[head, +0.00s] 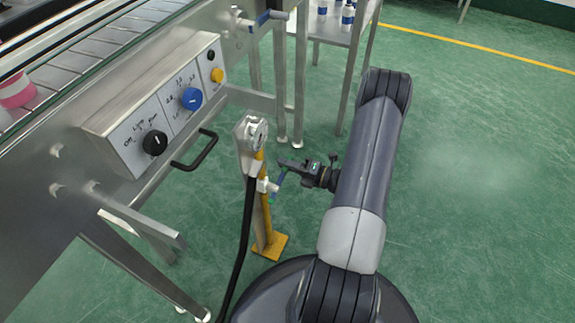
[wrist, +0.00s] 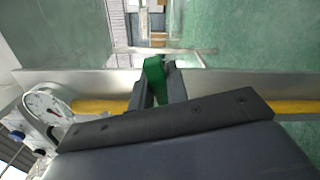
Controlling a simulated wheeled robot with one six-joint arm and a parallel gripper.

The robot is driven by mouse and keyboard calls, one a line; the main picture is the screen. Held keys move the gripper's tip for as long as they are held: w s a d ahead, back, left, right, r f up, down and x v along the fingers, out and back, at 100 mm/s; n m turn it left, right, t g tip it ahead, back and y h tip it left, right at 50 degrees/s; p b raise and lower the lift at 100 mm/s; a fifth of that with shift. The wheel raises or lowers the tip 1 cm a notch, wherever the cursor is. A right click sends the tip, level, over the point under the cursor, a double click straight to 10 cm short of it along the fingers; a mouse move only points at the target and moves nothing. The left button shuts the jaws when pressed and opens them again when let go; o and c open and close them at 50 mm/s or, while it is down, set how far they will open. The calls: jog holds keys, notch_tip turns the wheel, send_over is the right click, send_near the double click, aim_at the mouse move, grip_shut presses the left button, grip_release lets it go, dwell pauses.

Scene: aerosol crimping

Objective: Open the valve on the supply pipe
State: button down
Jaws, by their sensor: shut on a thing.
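The yellow supply pipe (head: 259,215) runs up a metal post on a yellow foot; it also shows in the wrist view (wrist: 290,107), crossing sideways. A valve (head: 264,185) sits partway up the pipe, with a narrow blue-green handle (head: 279,180) standing off to its right. My gripper (head: 286,166) is at this handle, beside the post. In the wrist view my gripper (wrist: 160,88) is shut on the green handle (wrist: 154,72), one jaw on each side. The valve body is hidden behind the jaws there.
A round gauge (head: 258,134) tops the post, close to my gripper; it shows in the wrist view (wrist: 45,108). A black hose (head: 246,230) hangs beside the pipe. A control panel (head: 165,105) stands left. Green floor (head: 470,180) is clear to the right.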

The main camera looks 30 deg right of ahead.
aim_at(285, 168)
jog(key=r+n, duration=0.1)
jog(key=a+r+n, duration=0.1)
jog(key=n, duration=0.1)
jog(key=s+r+n, duration=0.1)
jog(key=shift+a+n+p, duration=0.15)
jog(key=shift+n+p, duration=0.15)
jog(key=n, duration=0.1)
jog(key=a+r+n, duration=0.1)
jog(key=shift+s+n, duration=0.3)
jog(key=shift+s, duration=0.1)
jog(key=shift+s+a+r+n+b, duration=0.15)
jog(key=shift+s+a+r+n, duration=0.2)
jog(key=shift+n, duration=0.35)
jog(key=shift+s+a+r+n+b, duration=0.2)
jog(key=shift+a+n, duration=0.15)
jog(key=shift+n, duration=0.35)
jog(key=c, duration=1.4)
grip_release()
